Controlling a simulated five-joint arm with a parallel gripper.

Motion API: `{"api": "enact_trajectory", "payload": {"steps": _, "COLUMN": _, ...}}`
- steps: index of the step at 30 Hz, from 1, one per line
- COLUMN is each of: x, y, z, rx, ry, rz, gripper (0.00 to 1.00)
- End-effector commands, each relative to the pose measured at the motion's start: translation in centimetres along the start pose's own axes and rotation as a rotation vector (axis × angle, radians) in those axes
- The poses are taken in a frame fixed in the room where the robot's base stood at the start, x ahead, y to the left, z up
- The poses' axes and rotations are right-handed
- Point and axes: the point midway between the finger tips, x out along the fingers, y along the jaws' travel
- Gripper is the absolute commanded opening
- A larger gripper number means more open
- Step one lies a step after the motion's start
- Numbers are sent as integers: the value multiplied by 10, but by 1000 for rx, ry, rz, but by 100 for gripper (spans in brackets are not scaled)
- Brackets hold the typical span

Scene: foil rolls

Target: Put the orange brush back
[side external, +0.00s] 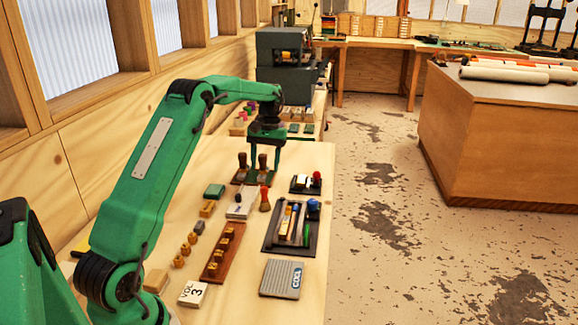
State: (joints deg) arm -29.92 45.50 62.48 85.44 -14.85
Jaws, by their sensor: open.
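A small red-orange brush-like thing (265,199) stands on the pale wooden bench just in front of my gripper; it is the nearest match to the orange brush, but it is too small to be sure. My gripper (263,176) points down at the far part of the bench, its fingers apart. A dark-handled stamp-like thing (263,162) shows between the fingers; I cannot tell whether they touch it. A similar one (242,163) stands just to the left. A dark tray (270,244) to the near right holds several slim tools, one of them orange-tan (286,220).
A small dark tray with a red knob (316,178) lies to the right. A brown wooden rack (221,252), a grey-blue pad (282,278) and a white labelled block (193,293) lie nearer. A grey-green machine (285,65) stands behind. Bare bench shows between them.

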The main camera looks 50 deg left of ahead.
Motion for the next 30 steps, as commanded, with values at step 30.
{"api": "enact_trajectory", "payload": {"steps": 30, "x": -50, "y": 27, "z": 58, "rx": 116, "ry": 112, "rz": 13, "gripper": 52}}
